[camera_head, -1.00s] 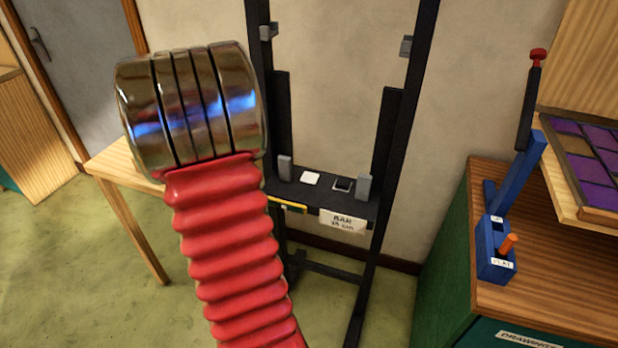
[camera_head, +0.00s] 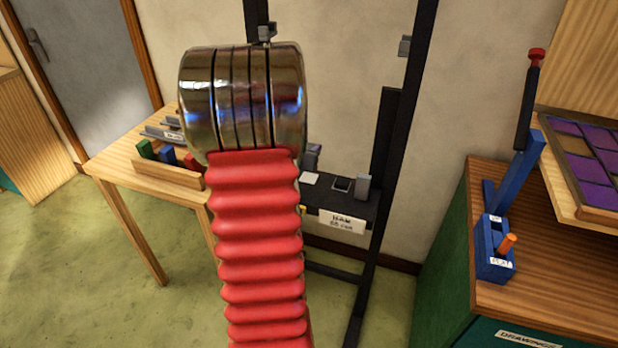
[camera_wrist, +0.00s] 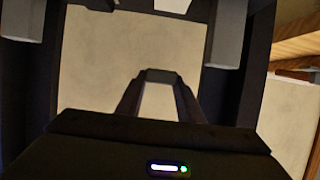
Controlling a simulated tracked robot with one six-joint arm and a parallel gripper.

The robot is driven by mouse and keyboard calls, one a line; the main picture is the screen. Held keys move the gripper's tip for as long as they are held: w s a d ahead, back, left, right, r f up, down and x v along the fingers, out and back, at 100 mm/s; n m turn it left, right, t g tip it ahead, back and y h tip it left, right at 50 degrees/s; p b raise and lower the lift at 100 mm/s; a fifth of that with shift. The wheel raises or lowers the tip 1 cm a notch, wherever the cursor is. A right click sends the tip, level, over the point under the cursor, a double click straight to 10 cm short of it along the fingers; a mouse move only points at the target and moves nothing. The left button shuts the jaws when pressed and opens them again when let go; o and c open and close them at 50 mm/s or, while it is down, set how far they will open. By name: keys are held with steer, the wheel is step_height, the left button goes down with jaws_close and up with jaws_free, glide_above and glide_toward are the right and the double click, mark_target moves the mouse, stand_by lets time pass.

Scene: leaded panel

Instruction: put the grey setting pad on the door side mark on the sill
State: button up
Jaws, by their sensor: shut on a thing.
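My gripper (camera_wrist: 160,80) shows in the wrist view, with its fingers closed together on a small grey piece (camera_wrist: 161,75), which looks like the grey setting pad; little of it shows. In the head view the gripper is hidden behind my arm. The dark sill (camera_head: 350,205) runs across the black frame. A white square mark (camera_head: 310,178) lies on its left, door-side part and also shows at the top edge of the wrist view (camera_wrist: 172,4). A dark square with a light rim (camera_head: 343,185) lies to its right. The held piece appears apart from the sill.
Grey blocks stand at the sill's ends, one at the right (camera_head: 363,187) and one at the left (camera_head: 312,156). Black uprights (camera_head: 400,120) flank the sill. A wooden table (camera_head: 115,160) with coloured blocks stands left. A green cabinet (camera_head: 440,250) with a blue lever device (camera_head: 495,250) stands right.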

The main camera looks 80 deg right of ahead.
glide_above(308, 175)
steer(key=a, duration=0.2)
steer(key=shift+s+a+f, duration=0.1)
steer(key=shift+s+f, duration=0.05)
steer(key=shift+f, duration=1.3)
steer(key=shift+s+a+f, duration=0.1)
steer(key=shift+f, duration=1.35)
steer(key=shift+f, duration=2.1)
steer(key=shift+f, duration=0.1)
steer(key=o, duration=0.8)
steer(key=shift+f, duration=0.1)
steer(key=shift+r, duration=0.2)
steer(key=v, duration=1.2)
steer(key=shift+r, duration=0.1)
